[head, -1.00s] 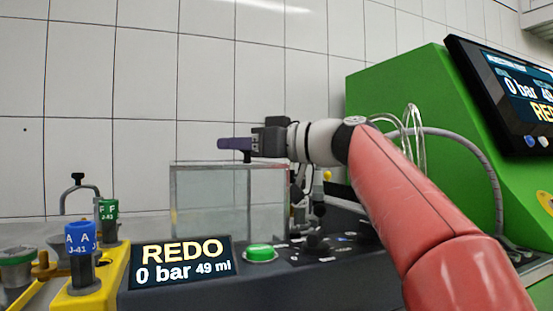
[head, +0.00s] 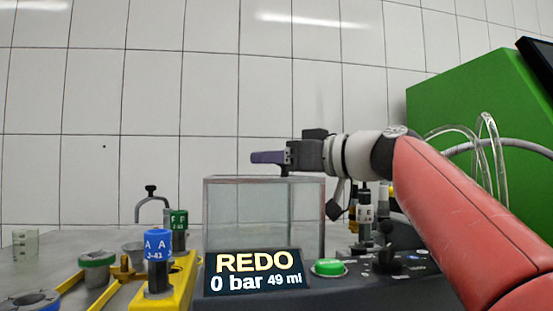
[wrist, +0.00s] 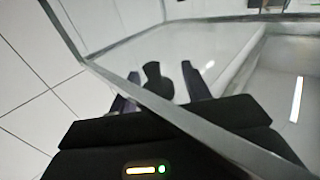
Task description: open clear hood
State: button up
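The clear hood (head: 262,212) is an upright transparent box with thin grey edges, standing on the bench behind the REDO display. It looks level and down. My gripper (head: 268,157) is level just above the hood's top, with its purple fingers pointing left. A small dark knob (head: 284,171) shows under the fingers at the hood's top. In the wrist view, my gripper (wrist: 158,92) has its fingers apart, one on each side of a dark knob (wrist: 153,80), with gaps visible. A grey edge of the hood (wrist: 150,100) crosses the picture. Contact with the knob cannot be told.
The REDO display (head: 255,273) and a green button (head: 329,267) are in front of the hood. Yellow fixtures with a blue A cap (head: 158,244) and a green F cap (head: 179,219) stand left. A green cabinet (head: 470,115) with clear tubes is at right. Space above the hood is free.

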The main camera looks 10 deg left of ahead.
jog(key=b+v, duration=0.2)
jog(key=v, duration=0.6)
dwell(0.5)
